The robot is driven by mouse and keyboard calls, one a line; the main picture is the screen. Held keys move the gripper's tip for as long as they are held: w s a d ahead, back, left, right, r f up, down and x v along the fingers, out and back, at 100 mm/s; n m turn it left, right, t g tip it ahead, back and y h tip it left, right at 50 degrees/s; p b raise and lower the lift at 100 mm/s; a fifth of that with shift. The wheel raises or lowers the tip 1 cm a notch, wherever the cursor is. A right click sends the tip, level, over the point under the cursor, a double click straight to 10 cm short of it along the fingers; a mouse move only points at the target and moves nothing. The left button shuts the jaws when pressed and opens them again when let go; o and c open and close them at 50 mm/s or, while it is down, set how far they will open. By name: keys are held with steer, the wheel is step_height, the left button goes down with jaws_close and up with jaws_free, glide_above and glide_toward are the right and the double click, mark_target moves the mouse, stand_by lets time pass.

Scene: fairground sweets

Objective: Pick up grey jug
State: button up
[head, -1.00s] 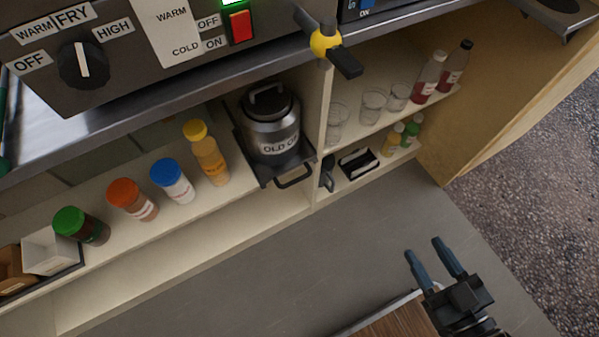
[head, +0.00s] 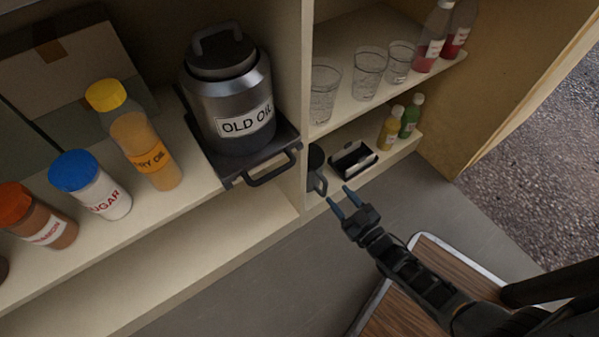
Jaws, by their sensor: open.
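A small dark grey jug (head: 315,172) with a side handle stands on the low shelf, just right of the upright divider. The divider hides part of its left side. My gripper (head: 340,199) is open and empty, with its two blue fingertips pointing up and left toward the jug. In the picture the fingertips lie just below and right of the jug, apart from it. How far they are from it in depth I cannot tell.
A black open box (head: 353,160) sits right beside the jug, with small yellow and green bottles (head: 401,121) beyond. Glasses (head: 368,70) stand on the shelf above. A steel OLD OIL can (head: 229,95) sits on a handled tray (head: 240,172) left of the divider (head: 308,85).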

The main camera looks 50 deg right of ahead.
mark_target(326, 182)
steer(key=b+x, duration=0.1)
steer(key=x, duration=0.6)
steer(key=shift+w+a+b, duration=0.1)
steer(key=shift+w+b, duration=0.05)
steer(key=shift+b, duration=0.25)
steer(key=shift+c, duration=0.2)
jaws_close()
steer(key=shift+r, duration=0.1)
